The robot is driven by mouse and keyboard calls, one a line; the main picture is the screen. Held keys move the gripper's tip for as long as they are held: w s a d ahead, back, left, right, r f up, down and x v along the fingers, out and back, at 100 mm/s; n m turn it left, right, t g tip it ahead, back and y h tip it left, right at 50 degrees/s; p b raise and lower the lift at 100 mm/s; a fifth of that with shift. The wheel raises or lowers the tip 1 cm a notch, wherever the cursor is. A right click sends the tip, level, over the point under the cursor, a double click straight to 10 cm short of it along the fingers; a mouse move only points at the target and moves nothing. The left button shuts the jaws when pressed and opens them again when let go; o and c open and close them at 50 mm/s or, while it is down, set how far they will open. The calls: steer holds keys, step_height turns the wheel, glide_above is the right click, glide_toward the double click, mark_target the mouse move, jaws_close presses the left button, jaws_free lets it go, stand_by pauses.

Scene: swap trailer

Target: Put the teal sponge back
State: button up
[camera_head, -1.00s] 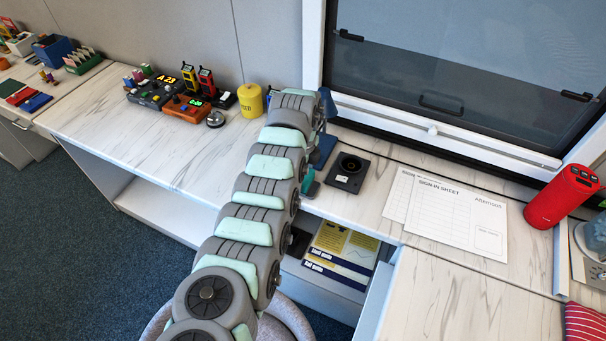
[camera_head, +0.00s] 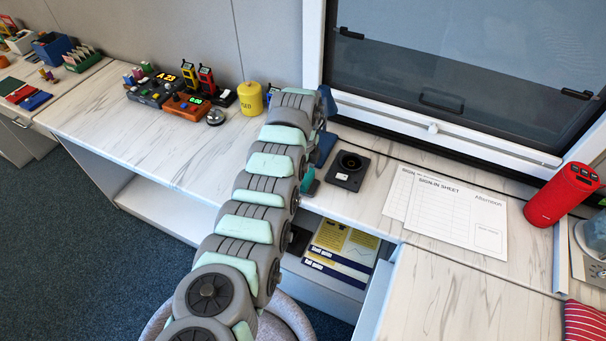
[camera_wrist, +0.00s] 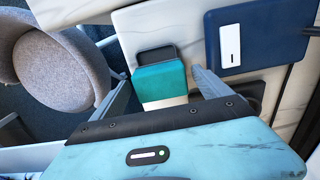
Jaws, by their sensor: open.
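The teal sponge (camera_wrist: 160,82) shows in the wrist view with a teal upper part and a cream band along its lower edge. A small dark tray-like piece (camera_wrist: 156,56) lies against its far end. My gripper (camera_wrist: 162,75) is open, with one grey finger on each side of the sponge; I cannot tell whether either finger touches it. In the head view the sponge (camera_head: 307,182) is a small teal patch at the counter's front edge, partly hidden by my arm. The gripper itself is hidden there behind the arm.
A dark blue flat case (camera_wrist: 262,36) lies right of the sponge. A black square device (camera_head: 348,171) and sign-in sheets (camera_head: 449,213) lie on the counter (camera_head: 140,165). A red speaker (camera_head: 562,195) stands at right. Below is an open shelf with booklets (camera_head: 340,250); a grey chair (camera_wrist: 52,72) is close by.

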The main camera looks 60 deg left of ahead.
step_height(320, 180, up, 12)
steer(key=b, duration=0.3)
stand_by(0.3)
